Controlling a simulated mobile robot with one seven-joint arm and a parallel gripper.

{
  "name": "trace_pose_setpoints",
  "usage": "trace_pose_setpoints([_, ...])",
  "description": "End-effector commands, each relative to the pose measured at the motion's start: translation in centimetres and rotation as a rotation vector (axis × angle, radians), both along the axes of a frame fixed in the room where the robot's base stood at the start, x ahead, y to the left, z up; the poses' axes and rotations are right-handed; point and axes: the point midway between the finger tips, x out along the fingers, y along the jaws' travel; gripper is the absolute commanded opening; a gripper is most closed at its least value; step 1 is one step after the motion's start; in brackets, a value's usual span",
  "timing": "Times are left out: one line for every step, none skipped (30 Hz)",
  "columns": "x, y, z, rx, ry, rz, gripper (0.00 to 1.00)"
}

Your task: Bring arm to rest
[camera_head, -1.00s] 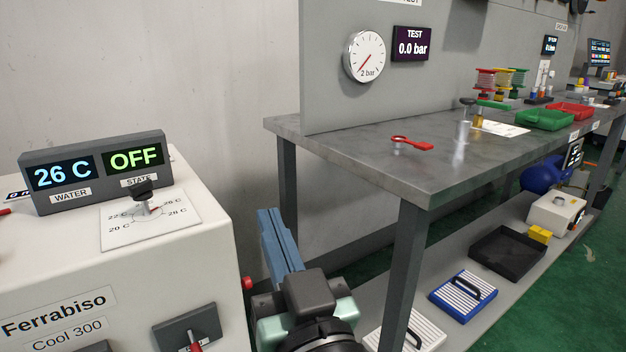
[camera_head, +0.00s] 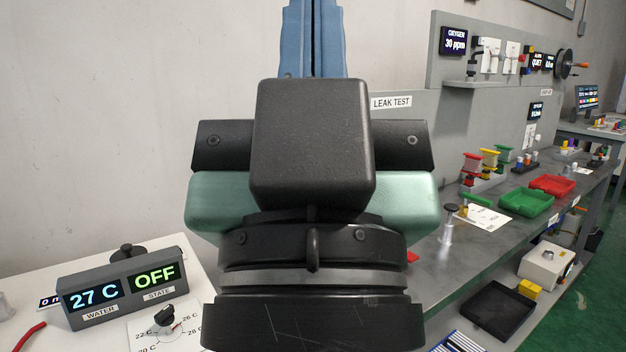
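My gripper (camera_head: 313,38) is raised upright in the middle of the head view, close to the camera. Its two blue fingers point up and lie side by side with no clear gap, and their tips are cut off by the top edge. Nothing shows between them. The black and pale green gripper body and wrist below hide part of the wall and the bench's near end. The gripper appears clear of the surroundings.
At lower left is the white cooler (camera_head: 60,336) with its display (camera_head: 122,288) reading 27 C and OFF. At right, a long grey bench (camera_head: 480,255) holds a green tray (camera_head: 527,201), a red tray (camera_head: 552,185) and spools. A black tray (camera_head: 497,311) lies on the lower shelf.

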Motion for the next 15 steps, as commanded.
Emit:
trace_pose_setpoints([0.0,0.0,3.3,0.0,0.001,0.0,0.0])
trace_pose_setpoints([0.0,0.0,4.2,0.0,0.001,0.0,0.0])
trace_pose_setpoints([0.0,0.0,5.4,0.0,0.001,0.0,0.0])
trace_pose_setpoints([0.0,0.0,6.3,-0.001,0.001,0.001,0.0])
trace_pose_setpoints([0.0,0.0,7.2,-0.001,0.001,0.001,0.0])
trace_pose_setpoints([0.0,0.0,8.4,-0.001,0.001,0.001,0.0])
trace_pose_setpoints([0.0,0.0,9.4,-0.001,0.001,0.001,0.0])
trace_pose_setpoints([0.0,0.0,10.3,-0.001,0.001,0.001,0.0])
trace_pose_setpoints([0.0,0.0,11.5,-0.001,0.001,0.001,0.0])
trace_pose_setpoints([0.0,0.0,12.4,-0.001,0.001,0.001,0.0])
trace_pose_setpoints([0.0,0.0,13.3,-0.001,0.001,0.001,0.0])
trace_pose_setpoints([0.0,0.0,14.4,-0.001,0.001,0.001,0.0])
trace_pose_setpoints([0.0,0.0,15.3,-0.001,0.001,0.001,0.0])
trace_pose_setpoints([0.0,0.0,16.0,-0.001,0.001,0.001,0.0])
trace_pose_setpoints([0.0,0.0,16.9,0.0,0.001,0.001,0.0])
